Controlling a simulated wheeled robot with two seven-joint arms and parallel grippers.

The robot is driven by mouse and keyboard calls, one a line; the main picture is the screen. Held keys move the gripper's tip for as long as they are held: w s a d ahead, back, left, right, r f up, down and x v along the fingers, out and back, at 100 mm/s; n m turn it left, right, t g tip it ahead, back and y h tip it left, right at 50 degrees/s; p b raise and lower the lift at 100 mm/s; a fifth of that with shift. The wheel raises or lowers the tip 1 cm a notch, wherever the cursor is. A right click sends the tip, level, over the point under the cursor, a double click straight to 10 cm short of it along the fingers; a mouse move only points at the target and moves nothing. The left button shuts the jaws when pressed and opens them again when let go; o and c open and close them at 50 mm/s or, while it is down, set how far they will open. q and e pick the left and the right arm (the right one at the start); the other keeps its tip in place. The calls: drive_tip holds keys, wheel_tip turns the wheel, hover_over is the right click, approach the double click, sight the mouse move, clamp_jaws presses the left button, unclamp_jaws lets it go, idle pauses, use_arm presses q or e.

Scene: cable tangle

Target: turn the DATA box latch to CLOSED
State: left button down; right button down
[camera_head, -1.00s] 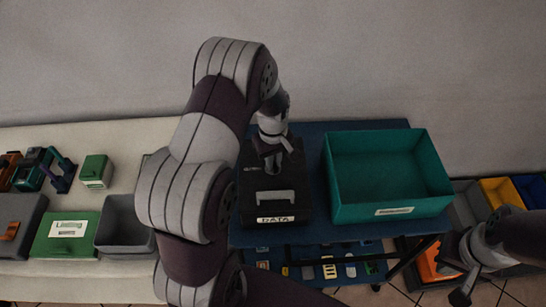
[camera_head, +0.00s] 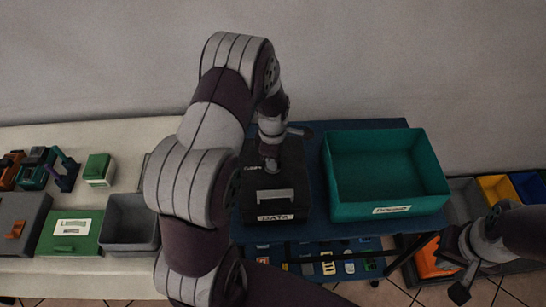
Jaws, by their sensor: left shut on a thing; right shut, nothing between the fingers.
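The black DATA box (camera_head: 274,205) stands on the blue table, with a white DATA label on its front and a grey handle on its lid. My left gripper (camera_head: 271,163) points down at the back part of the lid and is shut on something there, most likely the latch. The latch itself is hidden by the gripper, so its position cannot be read. My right gripper (camera_head: 461,280) is shut and empty, off the right end of the table, low and apart from the box.
A teal open bin (camera_head: 388,212) stands close to the right of the box. A grey bin (camera_head: 129,222) and a green box (camera_head: 70,238) sit on the pale table at left. Small items lie on a shelf below. Yellow (camera_head: 497,189) and orange bins are at far right.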

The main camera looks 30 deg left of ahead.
use_arm(q)
drive_tip(key=shift+r+n, duration=0.1)
drive_tip(key=shift+n, duration=1.4)
drive_tip(key=c, duration=1.2)
unclamp_jaws()
drive_tip(key=shift+o, duration=0.2)
wheel_tip(320, 180, up, 13)
drive_tip(key=b, duration=0.1)
drive_tip(key=shift+f, duration=0.2)
